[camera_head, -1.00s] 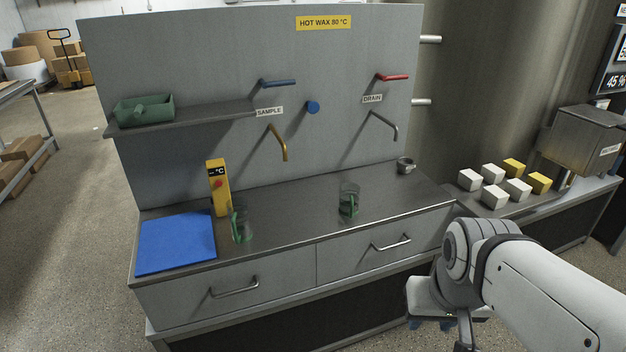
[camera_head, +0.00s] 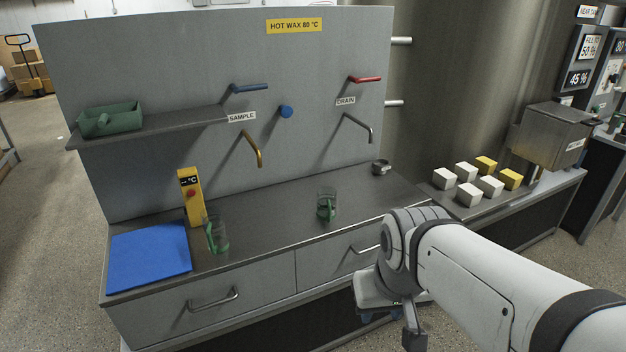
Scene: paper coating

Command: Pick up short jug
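Two clear jugs with green handles stand upright on the grey counter (camera_head: 270,212). The jug near the middle (camera_head: 327,204) looks like the shorter one. The other jug (camera_head: 217,236), to the left beside the yellow device, looks taller. My gripper (camera_head: 381,315) is at lower right, in front of the drawers and below the counter top, apart from both jugs. Its blue tips point down and are partly hidden by my arm, so its opening is unclear. I see nothing held in it.
A blue mat (camera_head: 150,257) and yellow thermometer-like device (camera_head: 190,197) are at left. A small metal cup (camera_head: 380,167) sits at back right. A brass tap (camera_head: 253,149) and grey tap (camera_head: 359,128) overhang the counter. A shelf (camera_head: 165,127) holds a green tray (camera_head: 110,119).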

